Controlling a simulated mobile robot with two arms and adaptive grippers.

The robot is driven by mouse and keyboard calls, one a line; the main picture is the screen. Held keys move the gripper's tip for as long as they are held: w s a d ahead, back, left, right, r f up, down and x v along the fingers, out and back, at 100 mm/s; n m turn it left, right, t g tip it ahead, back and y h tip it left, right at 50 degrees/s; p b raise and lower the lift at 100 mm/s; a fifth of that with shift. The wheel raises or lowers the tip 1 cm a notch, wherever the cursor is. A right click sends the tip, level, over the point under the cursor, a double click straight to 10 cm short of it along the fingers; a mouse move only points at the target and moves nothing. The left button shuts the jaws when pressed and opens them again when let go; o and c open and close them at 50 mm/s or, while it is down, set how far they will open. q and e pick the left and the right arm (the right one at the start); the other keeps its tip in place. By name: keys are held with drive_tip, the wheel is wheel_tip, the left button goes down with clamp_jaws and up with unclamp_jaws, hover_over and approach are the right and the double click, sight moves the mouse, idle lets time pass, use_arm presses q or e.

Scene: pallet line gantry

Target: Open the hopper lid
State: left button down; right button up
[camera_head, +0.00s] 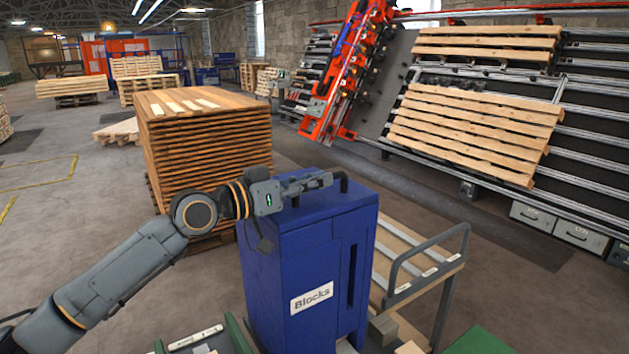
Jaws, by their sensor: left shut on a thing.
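The blue hopper (330,265) labelled "Blocks" stands upright in front of me. Its blue lid (325,200) covers the top, and I see no clear gap beneath it. A dark handle (343,181) stands up at the lid's right side. My left gripper (325,180) reaches in from the left over the lid. Its jaws are shut on the handle, and the fingers hide part of it. My right gripper is not in view.
A low cart with a grey rail (425,255) stands right of the hopper. A tall stack of wooden boards (205,140) is behind it to the left. The orange gantry (345,70) and sloped pallet racks fill the back right. Floor at left is open.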

use_arm(q)
drive_tip(key=shift+r, duration=0.1)
drive_tip(key=shift+w+a+r+n+p, duration=0.15)
drive_tip(key=shift+w+r+n+p, duration=0.1)
drive_tip(key=shift+r+n+p, duration=0.3)
drive_tip(key=shift+w+a+r+n+p, duration=0.15)
drive_tip(key=shift+w+r+n+p, duration=0.05)
drive_tip(key=shift+r+n+p, duration=0.3)
drive_tip(key=w+r+n+p, duration=0.1)
drive_tip(key=w+a+r+n+p, duration=0.1)
drive_tip(key=n, duration=0.1)
drive_tip(key=w+a+r+n+p, duration=0.1)
drive_tip(key=n, duration=0.1)
drive_tip(key=shift+w+a+r+p, duration=0.15)
drive_tip(key=shift+w+r+p, duration=0.05)
drive_tip(key=shift+w+p, duration=0.1)
drive_tip(key=w+a+n, duration=0.6)
drive_tip(key=w+n, duration=0.2)
drive_tip(key=w, duration=0.1)
drive_tip(key=shift+f+n+p, duration=0.35)
drive_tip(key=shift+f+p, duration=0.05)
drive_tip(key=shift+p, duration=0.05)
drive_tip(key=shift+a+f, duration=0.1)
drive_tip(key=shift+f, duration=0.05)
drive_tip(key=c, duration=1.3)
unclamp_jaws()
drive_tip(key=shift+w, duration=0.15)
drive_tip(key=shift+c, duration=0.2)
